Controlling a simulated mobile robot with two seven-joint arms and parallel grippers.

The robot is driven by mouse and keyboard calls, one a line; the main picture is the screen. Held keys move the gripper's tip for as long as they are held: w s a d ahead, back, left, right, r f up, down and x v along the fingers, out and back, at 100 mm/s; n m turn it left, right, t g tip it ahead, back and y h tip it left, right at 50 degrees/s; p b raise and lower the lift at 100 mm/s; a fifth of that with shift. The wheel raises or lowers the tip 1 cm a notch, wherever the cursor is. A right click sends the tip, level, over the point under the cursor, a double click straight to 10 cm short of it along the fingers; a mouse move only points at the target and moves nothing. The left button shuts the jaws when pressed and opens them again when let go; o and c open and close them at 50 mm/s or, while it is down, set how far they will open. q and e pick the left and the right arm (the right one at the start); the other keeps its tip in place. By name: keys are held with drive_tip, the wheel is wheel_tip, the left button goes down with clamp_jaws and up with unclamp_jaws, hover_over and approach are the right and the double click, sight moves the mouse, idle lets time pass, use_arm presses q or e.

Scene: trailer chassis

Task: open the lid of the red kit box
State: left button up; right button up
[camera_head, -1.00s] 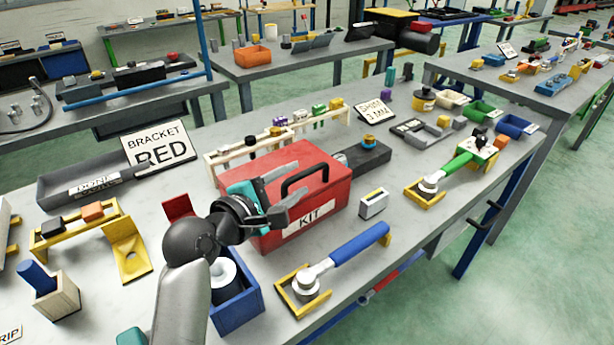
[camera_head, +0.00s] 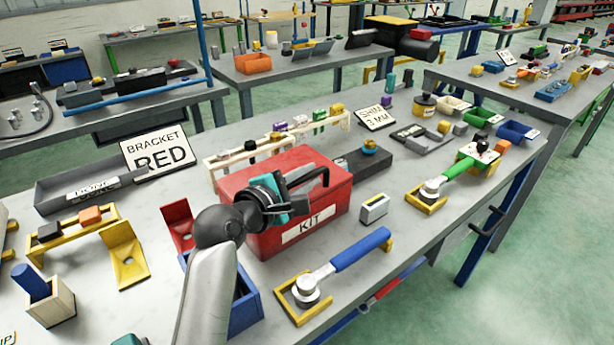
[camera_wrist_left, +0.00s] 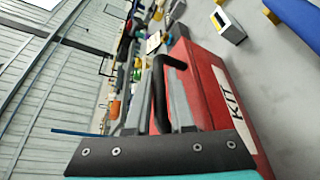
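The red kit box (camera_head: 245,192) stands on the grey workbench with its lid down, a black handle (camera_head: 325,176) on top and a white KIT label on its front. My left gripper (camera_head: 308,186) is over the box lid at the handle's near left end. In the left wrist view its two grey fingers (camera_wrist_left: 160,110) lie on either side of the black handle (camera_wrist_left: 158,88), and they look open. Whether they touch the handle is unclear. The box's red side and label (camera_wrist_left: 222,88) show at the right there. My right gripper is not in view.
A blue-handled tool (camera_head: 345,255) lies in front of the box, and a small grey block (camera_head: 374,208) stands to its right. A blue bin (camera_head: 245,300) and red bracket (camera_head: 178,222) are at the left. A cream rack (camera_head: 225,160) stands behind.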

use_arm(q)
clamp_jaws()
idle(1.0)
